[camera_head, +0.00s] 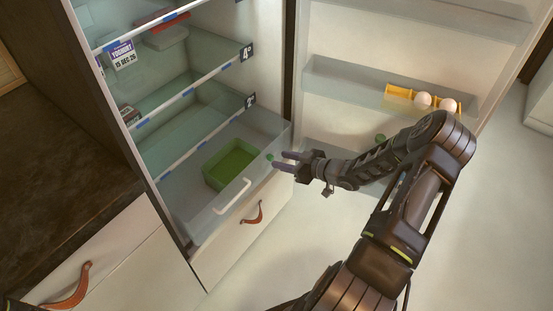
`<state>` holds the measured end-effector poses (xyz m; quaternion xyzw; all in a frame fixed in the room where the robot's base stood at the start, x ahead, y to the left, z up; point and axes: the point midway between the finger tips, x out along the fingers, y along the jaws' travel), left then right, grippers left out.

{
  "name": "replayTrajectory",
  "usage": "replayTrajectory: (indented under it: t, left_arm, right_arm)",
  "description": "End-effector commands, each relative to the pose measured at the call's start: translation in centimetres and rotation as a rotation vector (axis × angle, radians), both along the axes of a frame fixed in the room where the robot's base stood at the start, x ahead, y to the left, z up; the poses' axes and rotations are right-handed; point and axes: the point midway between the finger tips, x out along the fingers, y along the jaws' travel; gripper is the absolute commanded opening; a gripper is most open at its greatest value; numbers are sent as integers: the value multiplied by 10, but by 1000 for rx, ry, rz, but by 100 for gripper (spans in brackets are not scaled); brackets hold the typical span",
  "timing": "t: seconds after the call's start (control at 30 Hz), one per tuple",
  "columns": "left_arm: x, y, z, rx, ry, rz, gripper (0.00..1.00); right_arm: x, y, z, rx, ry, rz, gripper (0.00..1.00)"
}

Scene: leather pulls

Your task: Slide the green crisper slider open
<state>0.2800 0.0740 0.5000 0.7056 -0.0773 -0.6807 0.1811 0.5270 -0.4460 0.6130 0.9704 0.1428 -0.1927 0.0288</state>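The green crisper slider (270,157) is a small green knob on the upper right part of the clear crisper drawer's front. The clear drawer (205,211) sits low in the open fridge, with a white handle (232,197) on its front. My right gripper (279,161) is just right of the slider. Its two dark fingers point left at the knob and stand apart, with a gap between them. Whether a fingertip touches the knob I cannot tell. My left gripper is not in view.
A green bin (231,163) shows through the crisper. The open fridge door (340,110) stands at the right, with eggs in a yellow holder (399,93). A white drawer with a leather pull (253,213) lies below the crisper. Pale floor is clear in front.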

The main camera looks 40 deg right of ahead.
Motion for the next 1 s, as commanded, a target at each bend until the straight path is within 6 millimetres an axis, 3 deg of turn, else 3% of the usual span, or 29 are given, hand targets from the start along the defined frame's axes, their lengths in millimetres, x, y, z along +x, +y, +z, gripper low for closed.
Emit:
replayTrajectory:
  t: [0.2, 0.57, 1.0]
  left_arm:
    - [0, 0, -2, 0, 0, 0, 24]
    - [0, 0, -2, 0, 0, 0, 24]
    - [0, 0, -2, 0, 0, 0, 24]
  right_arm:
    - [25, 8, -11, 2, -1, 1, 38]
    - [30, 9, -13, 1, 0, -1, 37]
    - [29, 9, -13, 0, 0, 0, 1]
